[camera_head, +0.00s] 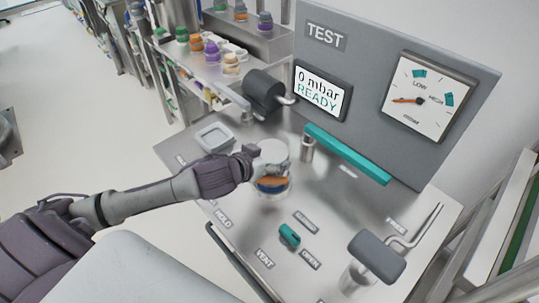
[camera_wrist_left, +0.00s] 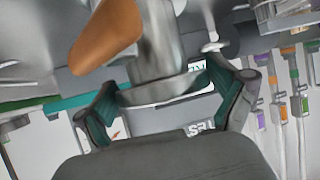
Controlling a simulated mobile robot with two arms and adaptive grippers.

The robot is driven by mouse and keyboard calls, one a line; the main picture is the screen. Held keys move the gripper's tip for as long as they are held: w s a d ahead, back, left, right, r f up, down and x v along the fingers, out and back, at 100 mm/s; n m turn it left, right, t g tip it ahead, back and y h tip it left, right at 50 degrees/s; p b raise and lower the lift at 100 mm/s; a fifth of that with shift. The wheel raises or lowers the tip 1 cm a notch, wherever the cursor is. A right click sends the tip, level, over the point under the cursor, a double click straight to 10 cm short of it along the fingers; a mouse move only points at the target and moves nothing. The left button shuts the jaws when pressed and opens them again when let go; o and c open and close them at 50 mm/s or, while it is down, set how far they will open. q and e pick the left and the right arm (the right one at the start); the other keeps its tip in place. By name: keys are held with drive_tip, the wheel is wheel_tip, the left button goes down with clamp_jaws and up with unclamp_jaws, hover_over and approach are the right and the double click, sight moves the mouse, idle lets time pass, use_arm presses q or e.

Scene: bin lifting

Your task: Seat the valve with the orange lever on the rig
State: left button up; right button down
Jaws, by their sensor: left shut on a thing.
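The valve is a silvery metal body (camera_head: 273,152) with an orange lever (camera_head: 271,184). It is at the middle of the head view, over the rig's steel top (camera_head: 340,225). My left gripper (camera_head: 257,160) is shut on the valve, gripping it from the left. In the left wrist view the gripper's two fingers (camera_wrist_left: 165,95) flank the metal valve body (camera_wrist_left: 158,45), and the orange lever (camera_wrist_left: 105,37) sticks out to the left. The valve's underside and any seat below it are hard to make out, so I cannot tell whether it touches the top. My right gripper does not show.
The grey TEST panel (camera_head: 438,122) has a screen (camera_head: 322,89) reading 0 mbar READY and a dial (camera_head: 427,97). A teal bar (camera_head: 345,153) juts out near the valve. A teal knob (camera_head: 289,236), a grey-padded handle (camera_head: 377,257) and a small tray (camera_head: 214,137) are on the top.

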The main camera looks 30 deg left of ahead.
use_arm(q)
drive_tip(key=shift+f+b, duration=0.75)
drive_tip(key=shift+f, duration=0.4)
idle(0.4)
drive_tip(key=o, duration=1.4)
drive_tip(key=shift+c, duration=0.2)
drive_tip(key=shift+o, duration=0.3)
drive_tip(key=shift+s+f, duration=0.1)
drive_tip(key=shift+f, duration=0.1)
drive_tip(key=shift+r, duration=0.1)
wheel_tip(320, 180, up, 9)
drive_tip(key=p, duration=0.9)
